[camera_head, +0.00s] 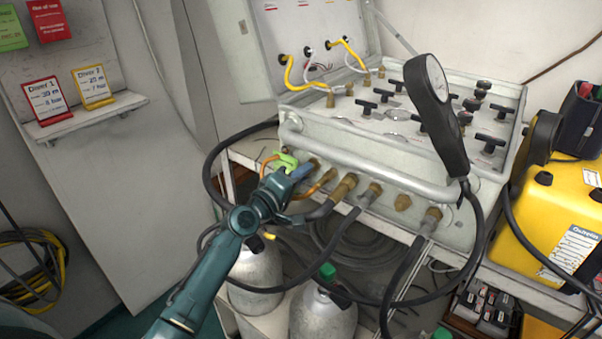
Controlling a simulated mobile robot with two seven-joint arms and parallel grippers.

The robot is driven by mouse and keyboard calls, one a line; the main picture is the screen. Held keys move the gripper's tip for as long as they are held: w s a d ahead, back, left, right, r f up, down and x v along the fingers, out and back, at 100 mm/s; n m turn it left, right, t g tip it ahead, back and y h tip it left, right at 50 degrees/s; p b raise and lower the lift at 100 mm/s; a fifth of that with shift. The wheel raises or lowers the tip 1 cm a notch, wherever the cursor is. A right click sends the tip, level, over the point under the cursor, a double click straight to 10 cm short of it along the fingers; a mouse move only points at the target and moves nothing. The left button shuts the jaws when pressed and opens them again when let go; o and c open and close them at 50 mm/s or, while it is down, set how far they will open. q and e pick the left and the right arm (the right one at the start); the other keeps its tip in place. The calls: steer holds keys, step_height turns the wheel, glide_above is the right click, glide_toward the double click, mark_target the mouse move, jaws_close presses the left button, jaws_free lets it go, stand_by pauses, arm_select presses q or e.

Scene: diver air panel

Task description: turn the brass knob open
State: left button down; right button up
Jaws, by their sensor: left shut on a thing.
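The front of the grey air panel case (465,227) carries a row of brass fittings below its tubular rail. The leftmost brass piece, which looks like the brass knob (314,163), is partly hidden by my left gripper. My left gripper (297,170) comes up from below and is shut at this brass piece. The exact contact is small and partly covered. A bright green piece (285,160) and an orange loop (326,181) show right beside the jaws. My right gripper is not in view.
Black hoses hang from the brass fittings (343,187) to the right. A handheld gauge (437,78) stands before the panel's black T-handles. Grey cylinders (322,315) stand below. A yellow case (542,220) is at the right. Two small signs stand on a wall shelf (95,116).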

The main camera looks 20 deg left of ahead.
arm_select(q)
steer(key=shift+n, duration=0.6)
steer(key=c, duration=1.5)
jaws_free()
steer(key=shift+s, duration=0.15)
steer(key=v, duration=1.3)
